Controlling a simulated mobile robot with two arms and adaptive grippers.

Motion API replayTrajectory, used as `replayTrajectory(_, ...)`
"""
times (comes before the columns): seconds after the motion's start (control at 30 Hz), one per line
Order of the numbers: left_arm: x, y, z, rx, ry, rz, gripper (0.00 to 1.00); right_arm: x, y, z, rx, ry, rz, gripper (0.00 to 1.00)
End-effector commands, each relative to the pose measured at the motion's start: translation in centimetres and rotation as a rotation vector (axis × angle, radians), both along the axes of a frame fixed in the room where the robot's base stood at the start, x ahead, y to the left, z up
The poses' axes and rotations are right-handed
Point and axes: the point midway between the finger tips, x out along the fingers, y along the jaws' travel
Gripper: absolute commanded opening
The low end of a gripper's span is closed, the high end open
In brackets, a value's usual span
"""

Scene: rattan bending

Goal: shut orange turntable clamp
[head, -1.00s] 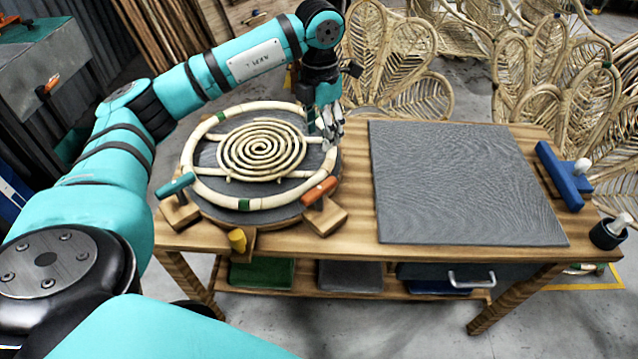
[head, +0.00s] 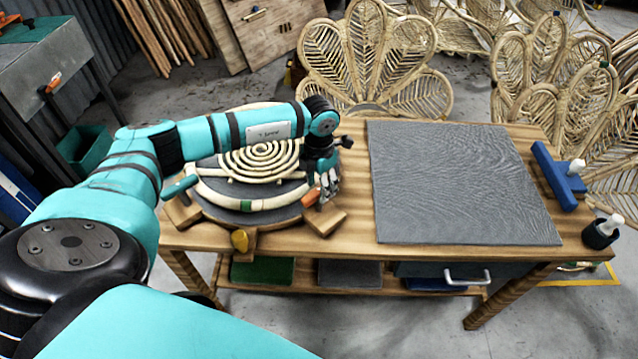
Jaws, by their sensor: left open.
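The orange turntable clamp (head: 310,198) stands on a wooden block at the right front of the round turntable (head: 272,218). Its orange handle is partly hidden by my left gripper (head: 328,200). My left gripper is open, with its fingers pointing down right beside the handle; I cannot tell whether they touch it. A pale rattan ring with a spiral (head: 262,160) lies on the turntable, partly covered by my left arm. My right gripper is not in view.
A teal clamp (head: 180,187) stands at the turntable's left front, and a yellow knob (head: 240,240) at its front. A grey mat (head: 455,190) covers the table's right side. A blue tool (head: 560,175) and a dark cup (head: 601,234) are at the right edge.

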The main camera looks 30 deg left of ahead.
Motion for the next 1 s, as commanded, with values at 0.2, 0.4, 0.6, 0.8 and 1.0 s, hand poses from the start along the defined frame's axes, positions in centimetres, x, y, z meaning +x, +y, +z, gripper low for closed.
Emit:
replayTrajectory(0.2, 0.01, 0.04, -0.78, 0.001, -0.001, 0.000, 0.48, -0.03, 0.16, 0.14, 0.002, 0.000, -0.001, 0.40)
replayTrajectory(0.4, 0.01, 0.03, -0.78, 0.001, -0.001, 0.000, 0.45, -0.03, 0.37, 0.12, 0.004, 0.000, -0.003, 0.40)
replayTrajectory(0.6, 0.01, 0.03, -0.76, 0.001, -0.001, 0.000, 0.19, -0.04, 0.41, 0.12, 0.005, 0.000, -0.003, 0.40)
replayTrajectory(0.8, 0.01, 0.04, -0.74, 0.001, -0.001, 0.000, 0.00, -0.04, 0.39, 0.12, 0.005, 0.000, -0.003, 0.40)
replayTrajectory(1.0, 0.01, 0.05, -0.80, 0.001, -0.001, -0.013, 0.00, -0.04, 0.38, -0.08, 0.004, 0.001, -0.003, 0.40)
